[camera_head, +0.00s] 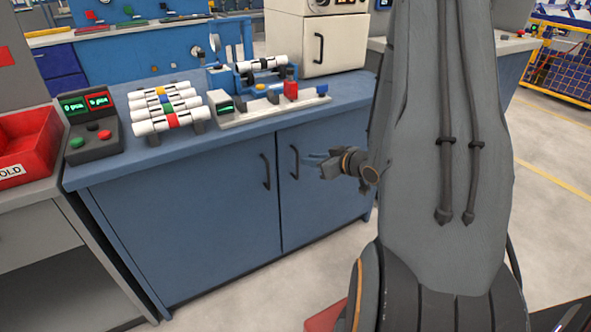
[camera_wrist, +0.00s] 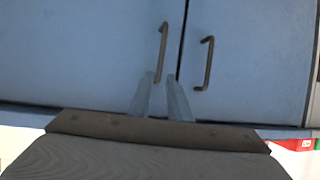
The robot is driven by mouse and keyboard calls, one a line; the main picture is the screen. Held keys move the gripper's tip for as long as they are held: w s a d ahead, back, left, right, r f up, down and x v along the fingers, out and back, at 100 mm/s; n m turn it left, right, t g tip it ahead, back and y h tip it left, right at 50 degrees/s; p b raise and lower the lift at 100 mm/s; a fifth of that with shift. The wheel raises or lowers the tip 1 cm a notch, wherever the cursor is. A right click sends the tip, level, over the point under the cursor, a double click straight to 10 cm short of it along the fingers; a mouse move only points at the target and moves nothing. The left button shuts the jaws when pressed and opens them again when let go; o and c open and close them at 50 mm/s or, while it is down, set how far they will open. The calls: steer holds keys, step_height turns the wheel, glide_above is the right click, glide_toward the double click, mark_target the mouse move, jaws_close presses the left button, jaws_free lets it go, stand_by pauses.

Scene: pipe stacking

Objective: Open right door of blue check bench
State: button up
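The blue check bench has a left door (camera_head: 190,210) and a right door (camera_head: 325,200), both closed. The right door's dark handle (camera_head: 293,162) stands near the seam, beside the left door's handle (camera_head: 265,171). My gripper (camera_head: 308,160) is in front of the right door, its pale fingers pointing at the handle. The wrist view appears upside down, so the right door's handle (camera_wrist: 161,52) shows left of the seam. There my gripper (camera_wrist: 160,88) has its fingers apart, with one handle end close to the gap between the tips. I cannot tell whether they touch it.
On the benchtop are a control box (camera_head: 90,125), several banded pipes (camera_head: 168,108) and a fixture (camera_head: 265,90). A white cabinet (camera_head: 330,45) stands at the back. A red bin (camera_head: 25,145) is at left. Open floor (camera_head: 250,295) lies in front.

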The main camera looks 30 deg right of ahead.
mark_target(298, 159)
steer(key=b+x, duration=0.1)
steer(key=x, duration=0.7)
steer(key=shift+s+d+f, duration=0.1)
steer(key=shift+f, duration=0.05)
steer(key=shift+c, duration=0.4)
jaws_close()
